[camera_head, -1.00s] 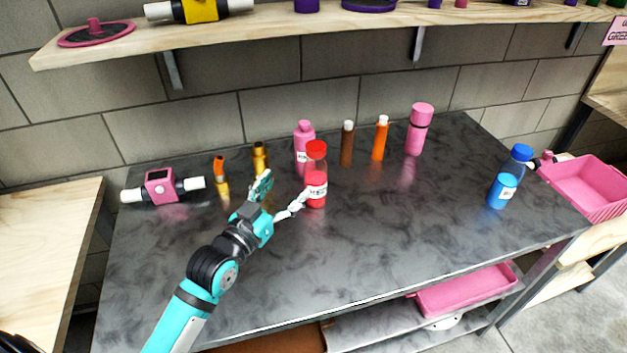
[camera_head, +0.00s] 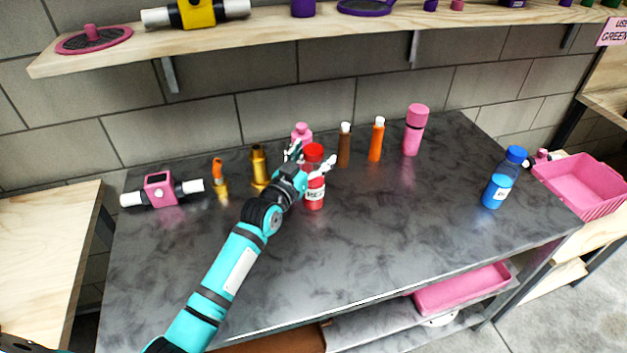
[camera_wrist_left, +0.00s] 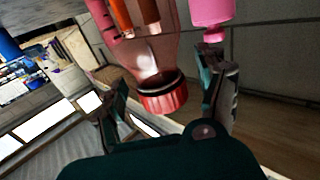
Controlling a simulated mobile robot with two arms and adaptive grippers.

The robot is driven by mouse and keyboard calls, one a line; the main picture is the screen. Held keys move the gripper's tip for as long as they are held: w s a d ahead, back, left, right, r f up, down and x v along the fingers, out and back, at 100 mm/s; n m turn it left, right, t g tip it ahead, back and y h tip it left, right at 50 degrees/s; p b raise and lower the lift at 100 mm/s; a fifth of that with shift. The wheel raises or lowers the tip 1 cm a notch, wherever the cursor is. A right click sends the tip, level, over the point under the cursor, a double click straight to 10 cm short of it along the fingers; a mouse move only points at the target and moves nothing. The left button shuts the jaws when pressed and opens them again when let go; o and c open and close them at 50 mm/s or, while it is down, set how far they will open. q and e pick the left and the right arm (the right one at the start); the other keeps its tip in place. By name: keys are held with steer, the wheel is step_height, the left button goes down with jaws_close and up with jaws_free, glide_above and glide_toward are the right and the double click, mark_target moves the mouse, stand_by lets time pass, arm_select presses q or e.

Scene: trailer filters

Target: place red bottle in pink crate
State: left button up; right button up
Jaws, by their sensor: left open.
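The red bottle (camera_head: 315,194) stands upright on the dark table, with a red cap and a white label. My left gripper (camera_head: 313,160) is at the bottle's cap and neck, and partly hides it. In the left wrist view the bottle's red cap (camera_wrist_left: 163,94) lies between the two spread fingers of the left gripper (camera_wrist_left: 163,88); the fingers look open around it. One pink crate (camera_head: 584,186) stands at the right beyond the table. Another pink crate (camera_head: 462,289) lies on the shelf under the table. My right gripper is not in view.
A pink bottle (camera_head: 301,134) stands just behind the red one. Brown (camera_head: 344,146) and orange (camera_head: 377,140) bottles and a pink flask (camera_head: 415,131) stand to its right. A blue bottle (camera_head: 499,180) is near the right edge. The table's front middle is clear.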

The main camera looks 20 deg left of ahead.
arm_select(q)
steer(key=shift+w, duration=0.2)
steer(key=shift+s, duration=0.1)
steer(key=shift+c, duration=0.8)
steer(key=shift+r, duration=0.1)
jaws_close()
